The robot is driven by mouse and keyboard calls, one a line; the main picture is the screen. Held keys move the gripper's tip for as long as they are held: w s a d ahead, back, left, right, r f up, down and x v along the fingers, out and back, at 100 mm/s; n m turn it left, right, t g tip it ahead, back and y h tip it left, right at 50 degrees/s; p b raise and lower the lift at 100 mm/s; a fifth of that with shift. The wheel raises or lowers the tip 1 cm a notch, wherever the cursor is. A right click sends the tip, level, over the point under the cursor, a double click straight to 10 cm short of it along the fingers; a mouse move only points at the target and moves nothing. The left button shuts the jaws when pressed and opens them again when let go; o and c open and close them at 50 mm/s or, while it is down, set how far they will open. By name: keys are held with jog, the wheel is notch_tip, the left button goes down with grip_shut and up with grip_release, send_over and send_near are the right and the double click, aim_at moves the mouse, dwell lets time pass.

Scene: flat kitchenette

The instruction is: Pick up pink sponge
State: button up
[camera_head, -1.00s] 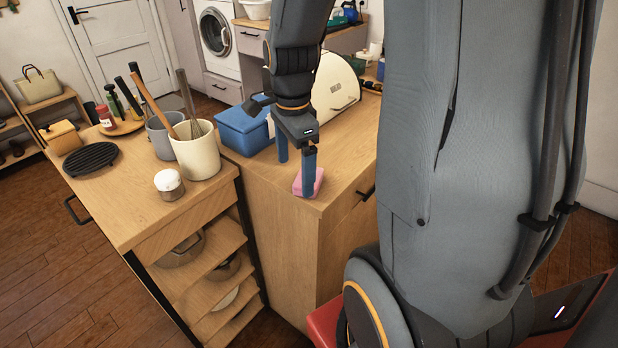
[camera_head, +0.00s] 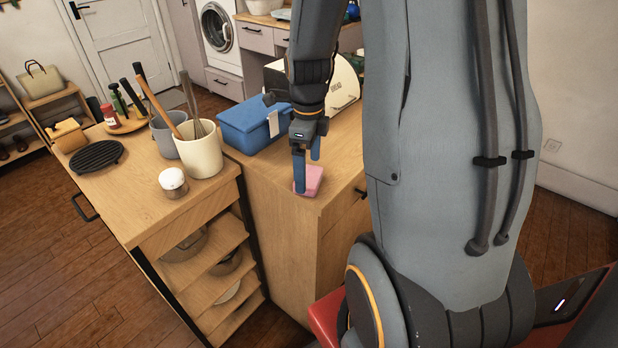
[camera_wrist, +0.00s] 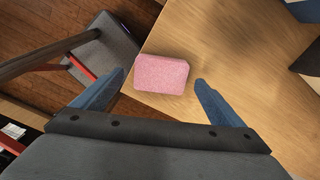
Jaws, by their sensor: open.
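The pink sponge (camera_head: 313,181) lies flat on the wooden counter (camera_head: 338,150), close to its front corner. In the wrist view the sponge (camera_wrist: 162,74) is a pale pink block just beyond the fingertips, between their lines. My gripper (camera_head: 307,172) points down over the sponge with its blue fingers apart. In the head view one finger overlaps the sponge's left side; I cannot tell whether they touch. In the wrist view my gripper (camera_wrist: 158,80) is open with nothing between its fingers.
A blue box (camera_head: 250,125) stands behind the gripper, with a cream bread bin (camera_head: 345,85) beyond it. A cream utensil crock (camera_head: 200,150) and a small white-lidded jar (camera_head: 173,183) stand on the left counter. The counter's edge drops off close to the sponge.

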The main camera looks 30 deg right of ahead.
aim_at(309, 176)
jog(key=shift+f+p, duration=0.35)
jog(key=shift+f, duration=1.15)
jog(key=shift+c, duration=0.4)
jog(key=c, duration=1.1)
jog(key=shift+r, duration=0.15)
notch_tip(309, 176, up, 10)
jog(key=shift+f+b, duration=0.1)
jog(key=shift+b, duration=1.05)
